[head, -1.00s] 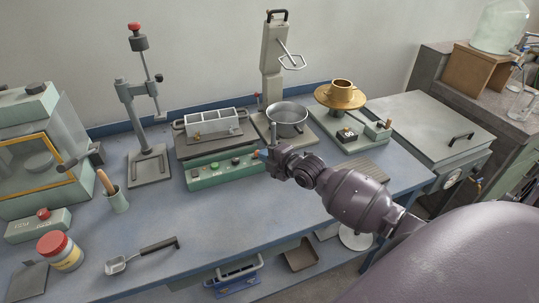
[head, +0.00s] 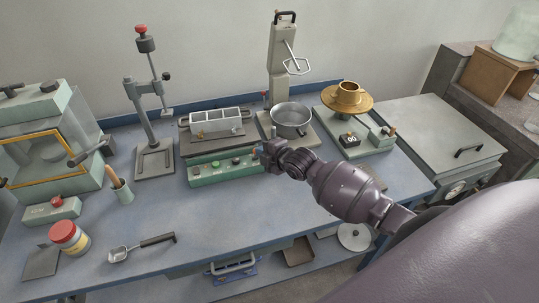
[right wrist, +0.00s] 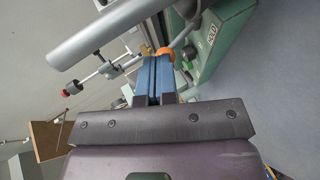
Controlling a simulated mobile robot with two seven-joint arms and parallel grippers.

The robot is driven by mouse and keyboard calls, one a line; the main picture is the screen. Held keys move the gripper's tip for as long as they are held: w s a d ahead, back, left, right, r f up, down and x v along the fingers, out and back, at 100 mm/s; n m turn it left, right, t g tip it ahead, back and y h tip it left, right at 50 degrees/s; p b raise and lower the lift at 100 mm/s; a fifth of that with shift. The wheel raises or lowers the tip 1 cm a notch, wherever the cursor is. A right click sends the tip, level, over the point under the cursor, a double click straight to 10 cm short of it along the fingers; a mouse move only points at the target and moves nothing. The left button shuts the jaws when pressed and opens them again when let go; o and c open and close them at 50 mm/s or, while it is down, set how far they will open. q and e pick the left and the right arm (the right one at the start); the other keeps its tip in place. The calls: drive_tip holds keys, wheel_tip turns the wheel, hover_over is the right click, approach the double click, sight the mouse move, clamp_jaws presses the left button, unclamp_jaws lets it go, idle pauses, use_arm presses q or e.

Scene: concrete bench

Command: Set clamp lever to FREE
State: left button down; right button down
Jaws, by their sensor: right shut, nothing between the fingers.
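The green control box (head: 225,168) stands at the middle of the bench, with several buttons on its front. In the right wrist view its face (right wrist: 222,45) carries a label reading HOLD (right wrist: 210,33). A grey lever (right wrist: 185,33) with an orange part (right wrist: 165,52) lies by that label; I cannot tell whether it is the clamp lever. My right gripper (head: 262,152) is at the box's right end. In the right wrist view its blue fingers (right wrist: 154,75) are shut and empty, close to the orange part; contact is unclear. My left gripper is out of view.
Behind the box is a white rack (head: 215,122). A scoop (head: 140,246) lies at the front left. The front middle of the bench is clear.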

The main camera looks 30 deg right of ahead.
drive_tip(key=shift+w+d+r+p, duration=0.1)
drive_tip(key=shift+w+r+p, duration=0.25)
drive_tip(key=shift+w, duration=0.25)
drive_tip(key=shift+w+d+r+p, duration=0.1)
drive_tip(key=shift+w+r+p, duration=0.2)
drive_tip(key=shift+w, duration=0.25)
drive_tip(key=shift+w+d, duration=0.1)
drive_tip(key=shift+w, duration=0.3)
drive_tip(key=shift+r, duration=0.1)
drive_tip(key=shift+r+p, duration=0.65)
drive_tip(key=shift+p, duration=0.35)
drive_tip(key=shift+r, duration=0.1)
